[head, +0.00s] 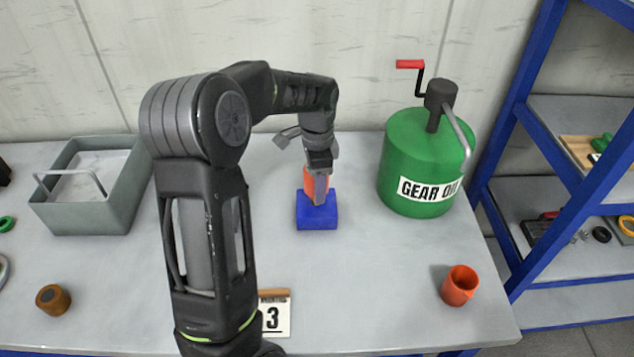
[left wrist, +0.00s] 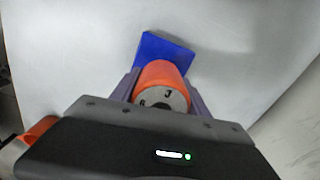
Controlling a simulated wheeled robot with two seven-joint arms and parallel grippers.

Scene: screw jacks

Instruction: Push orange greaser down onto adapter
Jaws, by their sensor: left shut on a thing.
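The orange greaser (head: 309,183) stands at the blue block (head: 316,217) on the table. My left gripper (head: 319,190) is shut on the greaser from above. In the left wrist view the orange greaser (left wrist: 162,82) sits between the two fingers, its grey end with dark marks facing the camera. The blue block (left wrist: 163,49) shows just beyond it. The adapter cannot be made out; the greaser and fingers cover the middle of the block. I cannot tell whether the greaser touches it. My right gripper is not in view.
A green gear oil drum (head: 420,160) with a red-handled crank stands right of the block. An orange cup (head: 460,286) is at the front right. A grey tray (head: 90,215), a brown cylinder (head: 53,299) and a number card (head: 274,317) are also on the table. A blue shelf (head: 540,130) stands right.

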